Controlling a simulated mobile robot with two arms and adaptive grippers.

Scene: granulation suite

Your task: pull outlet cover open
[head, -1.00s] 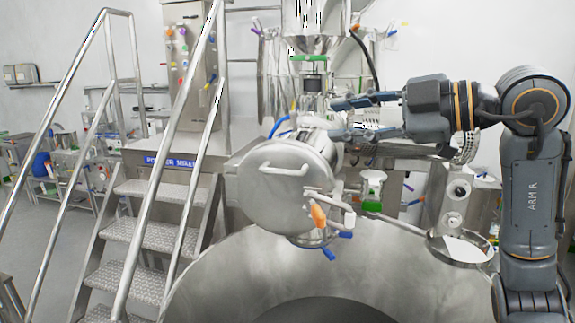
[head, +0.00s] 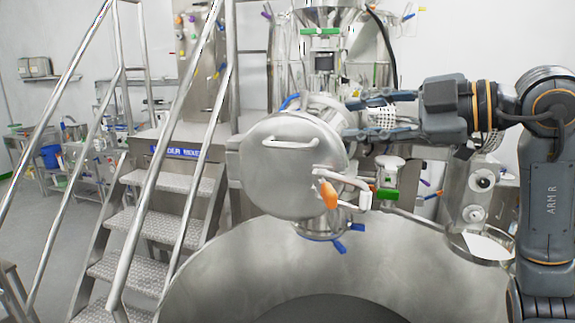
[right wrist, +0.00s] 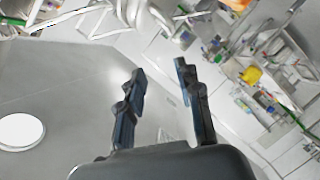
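The outlet cover (head: 287,172) is a round steel disc with a bar handle (head: 290,146) near its top, in the middle of the head view. An orange-tipped clamp lever (head: 329,195) sits at its lower right edge. My right gripper (head: 352,118) is open and empty, to the right of the cover's upper edge in the picture. I cannot tell its depth from the cover. In the right wrist view its two fingers (right wrist: 158,82) stand apart with nothing between them. My left gripper is not in view.
A large steel bowl (head: 215,264) opens below the cover. Steps with steel handrails (head: 163,140) stand on the left. A green-banded valve (head: 388,178) and blue levers (head: 338,246) stick out near the cover. A small round pan (head: 484,246) is at the right.

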